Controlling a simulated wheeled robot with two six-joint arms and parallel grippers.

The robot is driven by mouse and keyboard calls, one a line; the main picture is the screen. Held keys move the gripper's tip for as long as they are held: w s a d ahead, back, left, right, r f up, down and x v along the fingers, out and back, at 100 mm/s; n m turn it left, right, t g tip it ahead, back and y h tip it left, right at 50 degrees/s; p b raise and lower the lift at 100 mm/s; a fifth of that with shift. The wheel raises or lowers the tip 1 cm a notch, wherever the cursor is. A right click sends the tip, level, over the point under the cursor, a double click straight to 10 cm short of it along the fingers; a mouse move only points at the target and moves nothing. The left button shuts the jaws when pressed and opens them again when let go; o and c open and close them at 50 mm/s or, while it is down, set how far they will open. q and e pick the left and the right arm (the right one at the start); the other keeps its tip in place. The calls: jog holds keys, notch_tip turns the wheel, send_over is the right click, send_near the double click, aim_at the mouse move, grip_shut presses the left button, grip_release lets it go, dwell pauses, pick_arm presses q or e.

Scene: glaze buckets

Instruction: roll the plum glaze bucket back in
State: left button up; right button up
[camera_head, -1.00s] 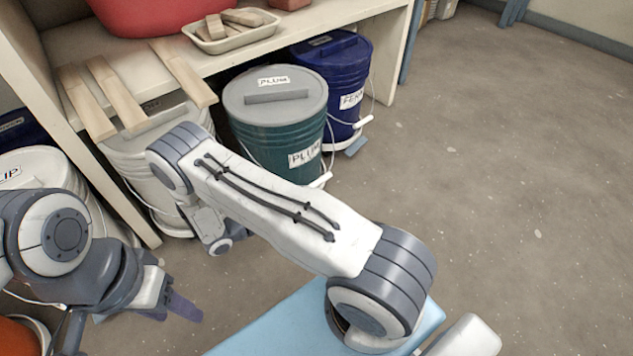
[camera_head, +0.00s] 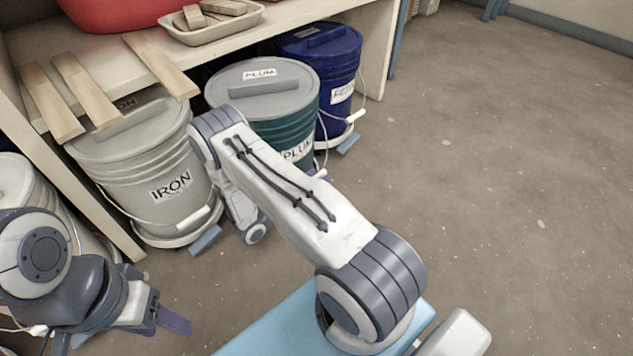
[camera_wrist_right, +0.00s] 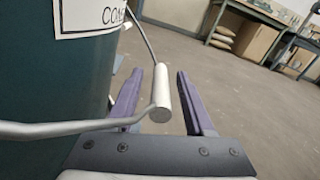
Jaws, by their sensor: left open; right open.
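The plum bucket (camera_head: 288,128) is dark teal with a grey lid and PLUM labels. It stands at the front of the bench, partly hidden by my right arm in the head view. In the right wrist view the teal bucket wall (camera_wrist_right: 45,90) fills the left side. Its wire handle's white grip (camera_wrist_right: 161,95) lies between the fingers of my right gripper (camera_wrist_right: 158,78), which is open and not closed on it. In the head view my right gripper is mostly hidden behind my arm. My left gripper (camera_head: 176,320) is open and empty, low at the left, away from the plum bucket.
A grey iron bucket (camera_head: 150,170) stands left of the plum bucket, a blue bucket (camera_head: 335,62) right of it. The bench (camera_head: 290,32) above bears wooden slats (camera_head: 160,63), a tray (camera_head: 225,32) and a red tub (camera_head: 120,12). Floor (camera_head: 500,180) on the right is clear.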

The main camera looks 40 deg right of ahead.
jog(key=shift+d, duration=0.55)
grip_shut()
dwell(1.1)
